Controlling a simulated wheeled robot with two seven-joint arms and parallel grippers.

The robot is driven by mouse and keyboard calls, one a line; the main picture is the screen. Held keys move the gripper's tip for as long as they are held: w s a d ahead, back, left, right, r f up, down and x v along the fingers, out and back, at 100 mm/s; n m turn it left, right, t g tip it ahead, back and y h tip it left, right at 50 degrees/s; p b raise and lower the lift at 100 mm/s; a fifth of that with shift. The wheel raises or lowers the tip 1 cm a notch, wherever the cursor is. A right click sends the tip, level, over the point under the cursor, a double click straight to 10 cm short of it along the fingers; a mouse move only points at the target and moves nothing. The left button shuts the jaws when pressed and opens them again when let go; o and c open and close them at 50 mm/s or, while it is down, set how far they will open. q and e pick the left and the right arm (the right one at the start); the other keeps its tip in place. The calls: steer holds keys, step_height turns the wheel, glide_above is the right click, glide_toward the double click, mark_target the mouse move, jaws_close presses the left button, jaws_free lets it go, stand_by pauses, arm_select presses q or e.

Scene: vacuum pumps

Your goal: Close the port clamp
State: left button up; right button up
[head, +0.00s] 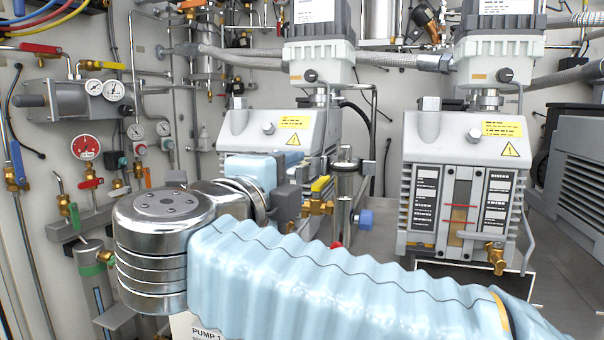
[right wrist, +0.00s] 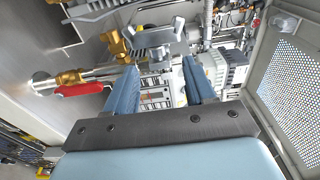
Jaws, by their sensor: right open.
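In the head view, a vertical metal pipe (head: 346,200) stands in front of the left pump. A dark collar with a small side piece (head: 347,165) sits at its top and looks like the port clamp; I cannot tell whether it is open. My right gripper (right wrist: 160,67) is open and empty, its two blue fingers apart in the right wrist view. A grey metal fitting (right wrist: 155,35) lies just beyond the fingertips, apparently untouched. In the head view the gripper is left of the pipe, its fingertips hidden. My left gripper is not in view.
A brass valve with a yellow handle (head: 319,190) stands close to my right gripper. In the right wrist view, a red-handled valve (right wrist: 85,89) is at the left and a perforated panel (right wrist: 290,90) at the right. The right pump (head: 462,180) stands beyond my arm.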

mark_target(299, 176)
steer(key=x, duration=0.4)
steer(key=shift+w, duration=0.15)
jaws_close()
